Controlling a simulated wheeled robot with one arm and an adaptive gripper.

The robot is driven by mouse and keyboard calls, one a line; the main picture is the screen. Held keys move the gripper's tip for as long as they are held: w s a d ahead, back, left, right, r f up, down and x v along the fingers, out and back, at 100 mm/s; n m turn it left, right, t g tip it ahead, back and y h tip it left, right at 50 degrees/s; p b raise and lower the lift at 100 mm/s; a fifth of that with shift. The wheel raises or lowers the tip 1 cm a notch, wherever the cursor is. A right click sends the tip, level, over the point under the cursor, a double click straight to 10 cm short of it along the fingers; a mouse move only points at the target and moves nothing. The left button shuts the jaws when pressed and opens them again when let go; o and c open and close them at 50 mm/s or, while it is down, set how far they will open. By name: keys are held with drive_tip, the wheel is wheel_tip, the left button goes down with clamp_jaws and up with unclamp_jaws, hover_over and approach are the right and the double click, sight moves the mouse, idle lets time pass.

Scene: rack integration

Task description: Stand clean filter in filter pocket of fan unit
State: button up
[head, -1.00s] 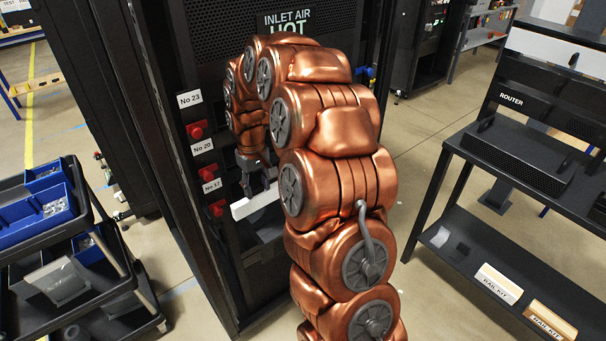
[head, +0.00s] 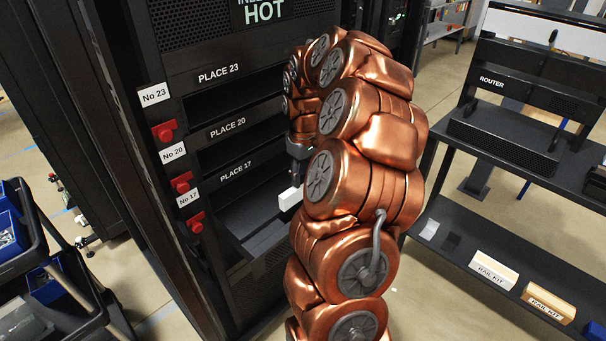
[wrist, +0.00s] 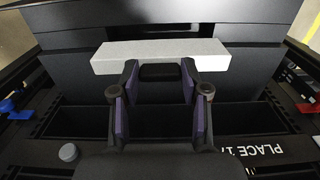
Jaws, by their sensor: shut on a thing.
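The clean filter is a white bar (wrist: 160,57). My gripper (wrist: 160,84) is shut on it, with a finger at each side of a dark piece below the bar. In the head view, only one end of the filter (head: 289,198) shows beside my arm; my fingertips are hidden there. A black unit (head: 262,222) sits low in the rack under the PLACE 17 label, and I take it for the fan unit. In the wrist view, a long dark recess (wrist: 235,117) lies below the fingers, apart from the filter. I cannot tell whether this is the filter pocket.
The rack's left post (head: 160,135) carries red knobs (head: 181,183) beside number labels. A blue-bin cart (head: 50,285) stands at left. A dark bench (head: 505,165) with a router and rail kits stands at right. Some floor is free between rack and bench.

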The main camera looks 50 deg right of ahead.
drive_tip(key=shift+s+f, duration=0.1)
drive_tip(key=shift+s+b, duration=0.1)
drive_tip(key=shift+b, duration=0.35)
drive_tip(key=shift+f+b, duration=2.3)
drive_tip(key=shift+f, duration=1.6)
drive_tip(key=shift+f, duration=0.3)
drive_tip(key=o, duration=1.3)
drive_tip(key=shift+r, duration=0.15)
wheel_tip(320, 180, up, 11)
drive_tip(key=shift+r, duration=0.4)
